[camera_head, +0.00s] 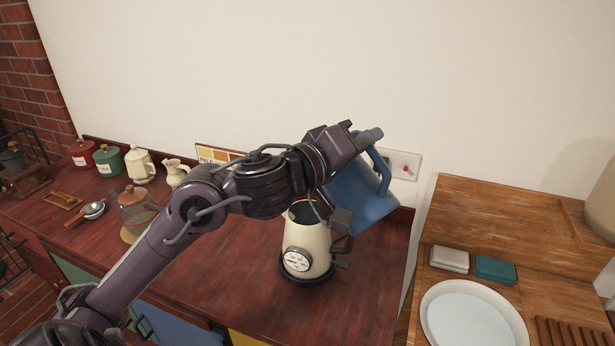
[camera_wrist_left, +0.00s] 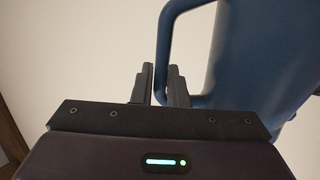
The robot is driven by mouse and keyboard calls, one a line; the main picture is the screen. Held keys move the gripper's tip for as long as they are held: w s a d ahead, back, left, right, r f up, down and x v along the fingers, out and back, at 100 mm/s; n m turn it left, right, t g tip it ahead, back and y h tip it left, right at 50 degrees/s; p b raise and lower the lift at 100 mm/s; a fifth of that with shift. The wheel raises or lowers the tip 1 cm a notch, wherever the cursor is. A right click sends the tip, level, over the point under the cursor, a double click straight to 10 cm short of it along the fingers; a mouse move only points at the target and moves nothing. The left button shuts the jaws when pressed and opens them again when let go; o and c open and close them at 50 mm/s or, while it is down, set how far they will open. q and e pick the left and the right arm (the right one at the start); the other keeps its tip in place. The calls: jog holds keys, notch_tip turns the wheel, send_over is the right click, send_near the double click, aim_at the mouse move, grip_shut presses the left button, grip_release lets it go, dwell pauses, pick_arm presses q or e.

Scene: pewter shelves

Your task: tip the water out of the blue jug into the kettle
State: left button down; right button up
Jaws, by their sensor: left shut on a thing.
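The blue jug (camera_head: 358,195) is held up in the air, tilted, just behind and right of the kettle's top in the head view. My left gripper (camera_head: 368,138) is shut on the jug's handle; the wrist view shows the jaws (camera_wrist_left: 165,82) at the handle (camera_wrist_left: 167,40), with the jug's body (camera_wrist_left: 262,60) to the right. The cream kettle (camera_head: 304,243) stands upright on a dark base on the red-brown counter, its top open and a round dial on its front. The jug's mouth is hidden, and I cannot make out any water. My right gripper is not in view.
A glass pot (camera_head: 136,213) stands left of the kettle, behind my left arm. Canisters (camera_head: 107,160) and cream pitchers (camera_head: 139,165) line the back left. A wall socket (camera_head: 404,165) is behind the jug. A wooden counter with a white basin (camera_head: 472,316) is at right.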

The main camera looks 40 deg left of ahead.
pick_arm(q)
jog(key=shift+w+a+r+n+p, duration=0.1)
jog(key=shift+a+r+n+p, duration=0.25)
jog(key=shift+a+r+n, duration=0.35)
dwell(0.4)
jog(key=shift+w+a+r+n+p, duration=0.3)
jog(key=shift+a+r+n+p, duration=0.1)
jog(key=shift+a+r+n, duration=0.4)
dwell(2.0)
jog(key=shift+w+a+r+n+p, duration=0.15)
jog(key=shift+a+n+p, duration=0.15)
jog(key=shift+a+p, duration=0.3)
jog(key=shift+w+a+r+n+p, duration=0.2)
jog(key=shift+a+n+p, duration=0.1)
jog(key=shift+a+p, duration=0.3)
jog(key=shift+w+a+r+n+p, duration=0.15)
jog(key=shift+a+n+p, duration=0.15)
jog(key=shift+a+p, duration=0.3)
dwell(1.7)
jog(key=shift+a+r+p, duration=0.15)
jog(key=shift+a+p, duration=0.05)
jog(key=shift+p, duration=0.4)
